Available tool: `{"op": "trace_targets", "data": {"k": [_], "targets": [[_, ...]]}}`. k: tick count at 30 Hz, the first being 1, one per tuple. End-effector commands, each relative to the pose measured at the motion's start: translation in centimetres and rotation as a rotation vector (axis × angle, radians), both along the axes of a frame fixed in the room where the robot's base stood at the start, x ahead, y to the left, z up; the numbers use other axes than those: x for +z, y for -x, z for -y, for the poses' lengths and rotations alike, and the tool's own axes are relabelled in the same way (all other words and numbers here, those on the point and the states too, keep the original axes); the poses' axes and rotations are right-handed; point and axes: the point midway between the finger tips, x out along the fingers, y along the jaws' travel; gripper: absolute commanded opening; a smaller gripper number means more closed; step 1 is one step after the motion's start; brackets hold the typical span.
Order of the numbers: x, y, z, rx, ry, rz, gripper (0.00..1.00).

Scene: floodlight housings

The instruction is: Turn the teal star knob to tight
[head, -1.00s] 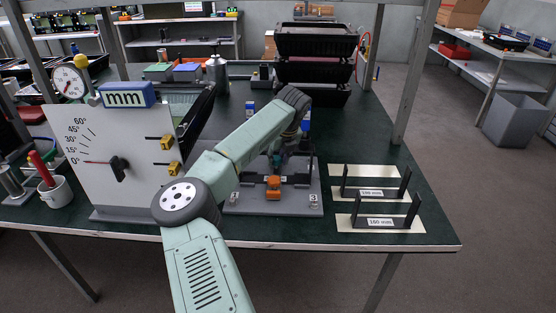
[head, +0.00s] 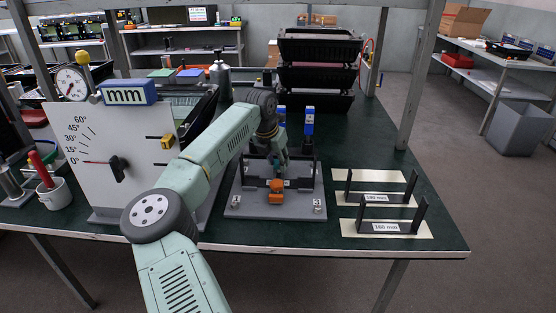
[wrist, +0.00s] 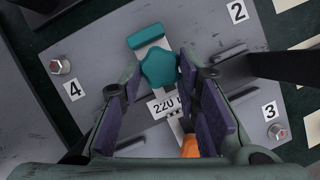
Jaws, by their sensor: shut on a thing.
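The teal star knob (wrist: 160,67) sits above a grey plate (wrist: 100,45) in the wrist view, with a teal bar (wrist: 145,36) just beyond it. My gripper (wrist: 158,72) is shut on the knob, with purple finger pads on its two sides. In the head view my gripper (head: 279,158) reaches down into the fixture on the plate (head: 250,205), and the knob is mostly hidden there. A label reading "220" and partly covered lies below the knob. The knob's tightness cannot be read from these views.
An orange part (head: 277,186) stands at the fixture's front; dark uprights and blue-topped posts (head: 309,122) stand around it. A white gauge board (head: 95,165) is on the left. Two labelled black brackets (head: 390,226) lie on the right. Black bins (head: 318,75) are stacked behind.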

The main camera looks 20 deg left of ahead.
Motion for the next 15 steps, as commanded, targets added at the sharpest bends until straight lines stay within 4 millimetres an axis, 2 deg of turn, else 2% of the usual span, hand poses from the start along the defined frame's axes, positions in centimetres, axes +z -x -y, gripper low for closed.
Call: {"op": "trace_targets", "data": {"k": [15], "targets": [[0.39,-0.34,-0.47,-0.459,0.001,0.002,0.02]]}}
